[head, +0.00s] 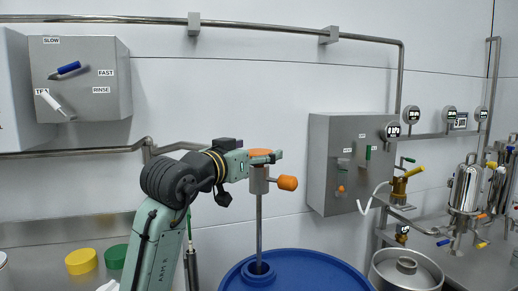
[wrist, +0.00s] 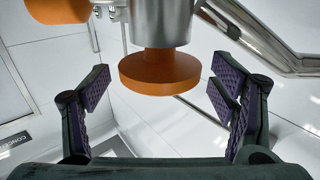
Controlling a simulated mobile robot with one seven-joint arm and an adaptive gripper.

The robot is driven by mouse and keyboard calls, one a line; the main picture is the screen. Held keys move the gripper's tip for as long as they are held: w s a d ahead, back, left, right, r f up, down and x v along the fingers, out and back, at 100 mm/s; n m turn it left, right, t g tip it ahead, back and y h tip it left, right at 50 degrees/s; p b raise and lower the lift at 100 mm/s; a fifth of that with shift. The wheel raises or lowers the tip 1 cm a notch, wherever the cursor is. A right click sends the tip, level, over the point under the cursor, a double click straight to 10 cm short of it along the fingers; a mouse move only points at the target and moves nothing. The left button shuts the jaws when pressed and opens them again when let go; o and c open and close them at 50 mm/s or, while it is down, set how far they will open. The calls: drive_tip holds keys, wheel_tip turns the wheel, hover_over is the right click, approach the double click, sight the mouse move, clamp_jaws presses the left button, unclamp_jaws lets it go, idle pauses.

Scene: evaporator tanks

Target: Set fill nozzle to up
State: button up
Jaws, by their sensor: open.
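The fill nozzle (head: 260,185) is a metal head on a long upright pipe. Its lower end reaches into the opening on top of the blue drum (head: 310,268). An orange side handle (head: 287,183) sticks out to its right, and an orange disc cap is on top. In the wrist view the orange cap (wrist: 160,74) lies between my fingers, with a gap on both sides, in front of the metal nozzle body (wrist: 160,25). The side handle (wrist: 58,8) shows at the upper left. My gripper (head: 266,156) is open at the cap's height and partly hides the cap.
A grey control box (head: 345,190) with switches is on the wall to the right. Valves, gauges and a metal tank (head: 466,185) stand farther right. A metal keg (head: 405,270) is beside the drum. Another switch box (head: 90,80) is at the upper left.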

drive_tip(key=shift+w+d, duration=0.4)
drive_tip(key=shift+w, duration=0.2)
drive_tip(key=shift+c, duration=0.5)
